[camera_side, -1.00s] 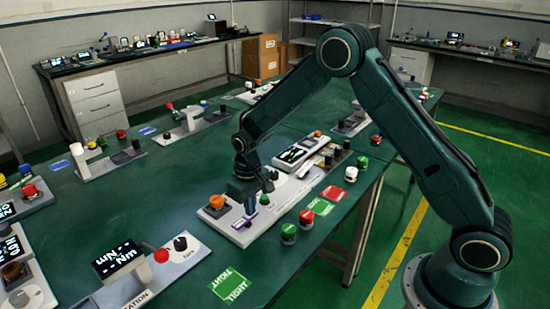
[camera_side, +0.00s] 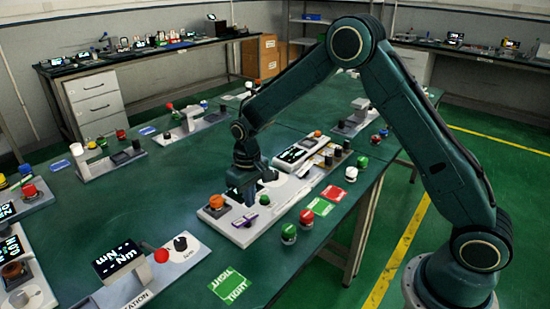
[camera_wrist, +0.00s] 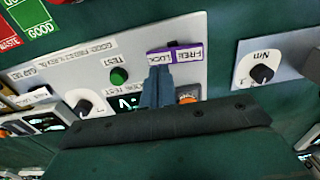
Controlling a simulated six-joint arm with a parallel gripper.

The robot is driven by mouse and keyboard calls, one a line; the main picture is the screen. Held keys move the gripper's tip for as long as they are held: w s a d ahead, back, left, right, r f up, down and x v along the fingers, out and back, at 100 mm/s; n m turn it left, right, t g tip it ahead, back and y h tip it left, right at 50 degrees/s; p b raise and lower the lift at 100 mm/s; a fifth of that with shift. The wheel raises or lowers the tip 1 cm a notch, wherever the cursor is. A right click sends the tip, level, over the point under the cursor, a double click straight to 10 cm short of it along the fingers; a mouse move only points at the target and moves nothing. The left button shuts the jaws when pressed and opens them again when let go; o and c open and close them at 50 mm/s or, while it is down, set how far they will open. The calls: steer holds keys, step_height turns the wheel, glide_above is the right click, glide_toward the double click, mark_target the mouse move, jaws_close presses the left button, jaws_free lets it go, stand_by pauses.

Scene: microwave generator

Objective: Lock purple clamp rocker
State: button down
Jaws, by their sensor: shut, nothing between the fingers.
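The purple clamp rocker (camera_side: 244,221) sits at the near end of a pale panel (camera_side: 268,226). In the wrist view the rocker (camera_wrist: 187,53) shows white lettering, FREE on its right part and LOCK on its left part. My gripper (camera_side: 249,204) is shut and empty, pointing down just behind the rocker in the side view. In the wrist view the closed fingertips (camera_wrist: 158,69) lie at the lower edge of the LOCK part and hide a little of it. I cannot tell whether they touch it or which way the rocker is tilted.
An orange knob (camera_side: 216,201) stands left of the rocker. A green TEST button (camera_wrist: 119,76) and a dial (camera_wrist: 84,108) are on the same panel. Red and green buttons (camera_side: 289,232) stand on the table at the right. Another panel with a black knob (camera_side: 181,243) lies in front.

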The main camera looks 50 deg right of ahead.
steer(key=shift+r, duration=1.8)
steer(key=shift+r, duration=0.1)
step_height(320, 180, up, 9)
steer(key=t, duration=0.1)
glide_above(252, 216)
steer(key=s, duration=0.5)
steer(key=s+d+r+t, duration=0.2)
steer(key=s+r, duration=0.6)
steer(key=s, duration=0.1)
steer(key=s+r+t, duration=0.2)
steer(key=s, duration=1.4)
steer(key=shift+s+d+r+t, duration=0.3)
steer(key=shift+s+d+r, duration=0.1)
